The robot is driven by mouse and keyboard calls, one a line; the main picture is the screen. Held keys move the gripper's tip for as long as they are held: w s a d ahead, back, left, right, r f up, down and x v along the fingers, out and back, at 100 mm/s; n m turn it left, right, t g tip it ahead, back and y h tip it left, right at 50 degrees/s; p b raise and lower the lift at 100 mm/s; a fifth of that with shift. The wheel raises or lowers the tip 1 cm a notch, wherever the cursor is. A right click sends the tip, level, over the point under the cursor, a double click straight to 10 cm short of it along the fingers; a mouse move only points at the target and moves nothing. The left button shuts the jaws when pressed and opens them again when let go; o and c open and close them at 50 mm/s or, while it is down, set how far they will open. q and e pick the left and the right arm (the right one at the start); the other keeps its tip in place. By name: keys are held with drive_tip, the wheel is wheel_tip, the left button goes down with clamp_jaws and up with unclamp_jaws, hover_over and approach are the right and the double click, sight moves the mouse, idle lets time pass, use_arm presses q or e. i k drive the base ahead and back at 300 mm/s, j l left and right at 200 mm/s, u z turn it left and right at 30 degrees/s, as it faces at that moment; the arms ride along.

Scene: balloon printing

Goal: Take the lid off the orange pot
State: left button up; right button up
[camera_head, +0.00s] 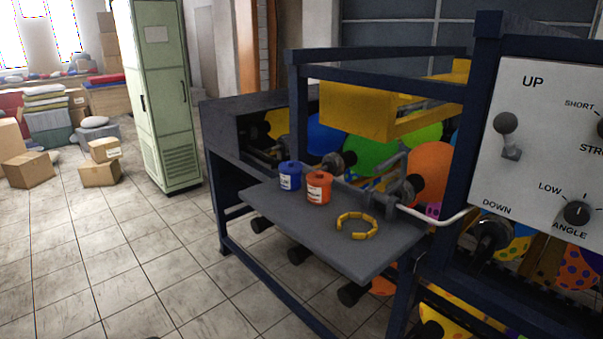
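The orange pot (319,190) stands upright on a grey shelf (285,215) at the front of the machine. It has a pale label, and its top is orange. The picture is too small to tell the lid's edge from the pot's body. A blue pot (290,177) with a pale label stands close on its left. Neither of my grippers shows in the head view.
A segmented yellow ring (357,226) lies on the shelf right of the pots. Dark rollers and a bent metal rod (432,218) are behind. A control panel (545,150) stands at right. The shelf's front left is clear. A green cabinet (160,95) stands at left.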

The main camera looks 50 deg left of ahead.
sight(315, 178)
drive_tip(key=j, duration=2.5)
drive_tip(key=k+j, duration=0.3)
drive_tip(key=j, duration=0.15)
drive_tip(key=k+j, duration=0.3)
drive_tip(key=j, duration=0.1)
